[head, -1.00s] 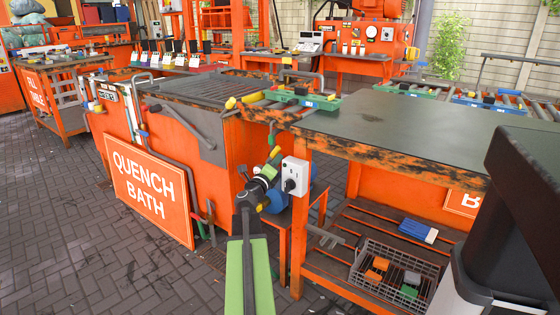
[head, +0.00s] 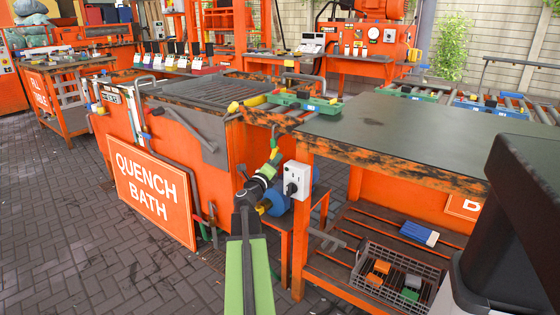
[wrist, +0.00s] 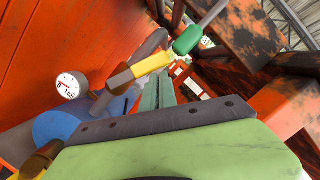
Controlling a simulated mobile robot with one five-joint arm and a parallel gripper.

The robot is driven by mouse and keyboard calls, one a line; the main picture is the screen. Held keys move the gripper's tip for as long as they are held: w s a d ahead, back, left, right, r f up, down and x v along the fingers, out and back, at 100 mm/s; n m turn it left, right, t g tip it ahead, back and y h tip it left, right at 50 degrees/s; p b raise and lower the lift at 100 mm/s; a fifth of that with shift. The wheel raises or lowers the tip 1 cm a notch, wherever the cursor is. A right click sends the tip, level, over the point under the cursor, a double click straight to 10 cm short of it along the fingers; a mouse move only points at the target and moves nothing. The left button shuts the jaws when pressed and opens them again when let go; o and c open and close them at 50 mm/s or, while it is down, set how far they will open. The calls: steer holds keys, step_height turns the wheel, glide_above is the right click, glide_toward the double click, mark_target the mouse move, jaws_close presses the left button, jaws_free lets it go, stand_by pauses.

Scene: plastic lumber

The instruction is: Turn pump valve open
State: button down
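A blue pump body (head: 278,204) sits low under the bench, beside the quench bath, partly hidden by my arm. The wrist view shows its blue tank (wrist: 72,122) with a round white gauge (wrist: 72,85) and a grey pipe. A yellow bar (wrist: 152,64) with a grey-brown end and a green grip (wrist: 187,39) on a grey rod lies ahead in the wrist view; which part is the valve handle I cannot tell. My gripper (head: 268,172) is in front of the pump, close to a yellow piece. I cannot tell whether it touches anything or how far its fingers are apart.
The orange bench leg and a white socket box (head: 297,179) stand just right of my arm. The quench bath sign (head: 153,197) leans at the left. A wire basket (head: 398,275) sits on the lower shelf. The brick floor at the left is clear.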

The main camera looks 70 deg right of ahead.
steer(key=shift+w+d+r+p, duration=0.15)
steer(key=shift+w+r+p, duration=0.3)
steer(key=shift+w+r, duration=0.2)
steer(key=shift+w, duration=0.1)
steer(key=a, duration=1)
steer(key=shift+f, duration=0.2)
